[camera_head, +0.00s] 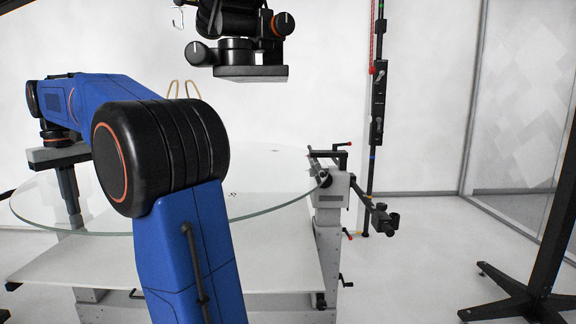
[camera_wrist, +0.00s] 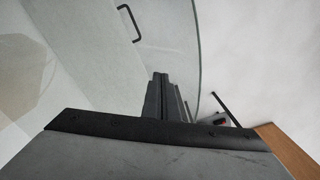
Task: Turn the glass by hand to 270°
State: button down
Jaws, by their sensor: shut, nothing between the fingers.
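The glass (camera_head: 275,195) is a large round clear disc lying level on a white stand. A small dark mark shows on its surface (camera_head: 232,194). In the wrist view the glass (camera_wrist: 168,40) fills the upper middle, with its curved greenish edge to the right of my fingers. My gripper (camera_head: 72,205) points down at the left part of the disc in the head view. In the wrist view my gripper (camera_wrist: 160,78) has its dark fingers together, with nothing between them, inside the curved edge. I cannot tell whether the fingertips touch the glass. My blue arm hides the middle-left of the disc.
A clamp-like grey bracket (camera_head: 330,185) stands at the disc's right edge. A black overhead device (camera_head: 240,55) hangs above the disc. A dark post (camera_head: 376,110) and a black stand (camera_head: 540,250) are at the right. A black handle-like bar (camera_wrist: 130,22) shows in the wrist view.

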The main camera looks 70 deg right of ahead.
aim_at(47, 206)
jog(key=shift+w+a, duration=0.15)
jog(key=shift+w, duration=1)
jog(key=shift+w, duration=0.2)
jog(key=shift+w+f, duration=0.2)
jog(key=shift+w, duration=1.4)
jog(key=shift+w, duration=0.15)
jog(key=shift+w, duration=1.7)
jog(key=shift+w, duration=0.15)
jog(key=shift+w+d+f, duration=0.1)
jog(key=shift+w+d, duration=0.1)
jog(key=shift+w, duration=1.4)
jog(key=shift+w, duration=0.1)
